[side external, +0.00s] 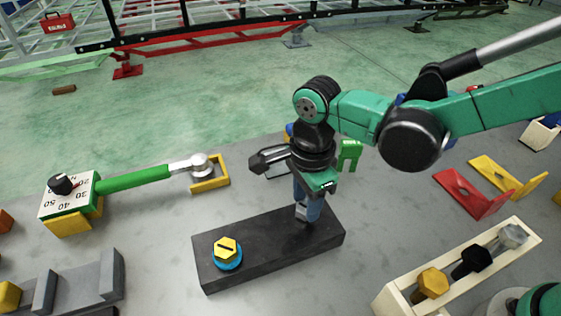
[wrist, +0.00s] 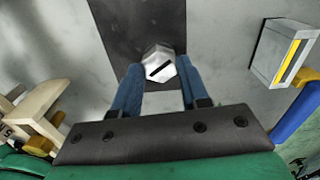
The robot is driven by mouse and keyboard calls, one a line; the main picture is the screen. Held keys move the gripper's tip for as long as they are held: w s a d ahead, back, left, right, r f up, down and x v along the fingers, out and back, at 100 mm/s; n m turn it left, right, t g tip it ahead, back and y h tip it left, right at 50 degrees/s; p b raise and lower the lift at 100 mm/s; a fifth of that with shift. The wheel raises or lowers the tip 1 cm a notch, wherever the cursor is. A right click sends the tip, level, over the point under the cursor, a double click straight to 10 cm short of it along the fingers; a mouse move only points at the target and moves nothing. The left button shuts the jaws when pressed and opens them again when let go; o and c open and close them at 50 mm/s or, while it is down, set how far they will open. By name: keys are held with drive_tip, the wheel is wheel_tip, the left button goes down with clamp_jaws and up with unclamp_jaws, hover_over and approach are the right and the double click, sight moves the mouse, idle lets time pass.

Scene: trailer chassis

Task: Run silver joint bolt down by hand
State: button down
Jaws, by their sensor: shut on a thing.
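The silver joint bolt (wrist: 158,62), a hex head with a dark slot across its top, stands over the dark block (wrist: 125,22) in the wrist view. My gripper (wrist: 159,72) has its blue fingers on either side of the head and is shut on it. In the side view my gripper (side external: 305,208) points down at the right end of the dark block (side external: 265,250). A bit of the silver bolt (side external: 301,212) shows between the fingers. The shank is hidden, so how deep it sits cannot be seen. A yellow slotted bolt (side external: 227,249) with a blue ring is at the block's left end.
A green torque wrench (side external: 135,178) with a dial lies at left, its head by a yellow cradle (side external: 210,180). A cream rack (side external: 455,262) with yellow, black and silver bolts stands front right. Red (side external: 470,192) and yellow (side external: 510,178) brackets lie behind it.

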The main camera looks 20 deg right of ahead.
drive_tip(key=shift+m, duration=0.4)
drive_tip(key=shift+c, duration=2.2)
unclamp_jaws()
drive_tip(key=shift+r, duration=2.85)
drive_tip(key=shift+d, duration=0.1)
drive_tip(key=s+d+r+n+t, duration=0.1)
drive_tip(key=d+n+t, duration=0.2)
drive_tip(key=d+n, duration=0.6)
drive_tip(key=s+d+r+n+t, duration=0.1)
drive_tip(key=d+n+t, duration=0.3)
drive_tip(key=d+n, duration=0.5)
drive_tip(key=shift+s+d+r, duration=0.15)
drive_tip(key=shift+s+r, duration=0.2)
drive_tip(key=shift+s, duration=0.2)
